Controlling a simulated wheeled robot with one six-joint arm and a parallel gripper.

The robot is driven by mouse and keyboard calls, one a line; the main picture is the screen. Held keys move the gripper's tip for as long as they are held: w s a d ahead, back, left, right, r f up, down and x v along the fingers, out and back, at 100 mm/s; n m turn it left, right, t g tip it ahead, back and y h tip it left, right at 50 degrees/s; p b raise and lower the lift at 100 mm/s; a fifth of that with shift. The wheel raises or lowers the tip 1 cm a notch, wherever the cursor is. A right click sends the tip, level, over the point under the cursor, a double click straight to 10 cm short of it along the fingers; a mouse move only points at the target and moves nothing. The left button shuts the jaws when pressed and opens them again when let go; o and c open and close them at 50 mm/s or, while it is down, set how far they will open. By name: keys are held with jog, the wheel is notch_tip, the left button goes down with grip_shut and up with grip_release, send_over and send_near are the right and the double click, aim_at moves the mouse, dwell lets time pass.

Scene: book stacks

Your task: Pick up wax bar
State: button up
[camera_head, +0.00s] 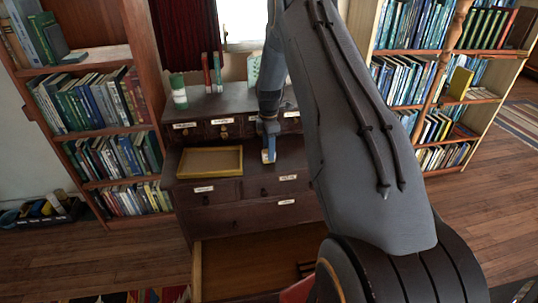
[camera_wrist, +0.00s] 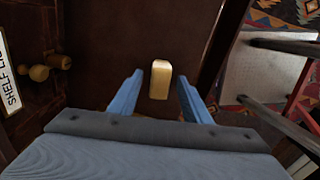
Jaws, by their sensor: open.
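The wax bar (camera_wrist: 160,80) is a small pale yellow block with a rounded end. In the wrist view it lies on the dark wooden desk top between the two blue fingertips of my gripper (camera_wrist: 156,95), with a gap on each side. My gripper is open and holds nothing. In the head view my gripper (camera_head: 268,156) points down at the desk top, and the wax bar shows as a small pale spot (camera_head: 266,156) at the fingers, partly hidden by them.
A yellow-rimmed tray (camera_head: 210,176) lies on the desk (camera_head: 234,104) left of my gripper. A lower drawer (camera_head: 238,264) stands pulled out. A green and white container (camera_head: 179,92) and red and green upright items (camera_head: 212,72) stand on the upper ledge. Bookshelves flank the desk.

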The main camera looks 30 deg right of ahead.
jog(key=shift+f, duration=0.4)
grip_shut()
notch_tip(320, 180, up, 10)
jog(key=shift+r+b, duration=0.1)
jog(key=shift+b, duration=1.15)
jog(key=c, duration=0.8)
grip_release()
jog(key=shift+c, duration=1.2)
